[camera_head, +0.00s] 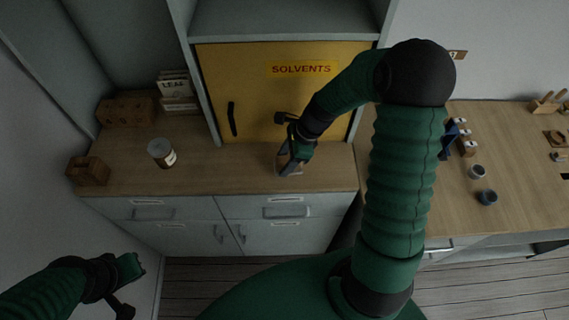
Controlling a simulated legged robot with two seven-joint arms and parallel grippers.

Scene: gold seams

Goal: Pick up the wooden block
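My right gripper (288,164) is low over the wooden counter (225,178), in front of the yellow cabinet. A small pale brown thing, which may be the wooden block (298,171), shows at its fingertips. The fingers hide most of it, and I cannot tell whether they are closed on it or only around it. My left gripper (130,285) is at the lower left, away from the counter, and its fingers are not clear.
A labelled tin (161,153), a brown wooden holder (88,171), a brown box (127,111) and books (177,91) stand on the counter's left. The yellow SOLVENTS door (265,95) is shut behind. The right-hand counter (520,190) holds small cups (487,197).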

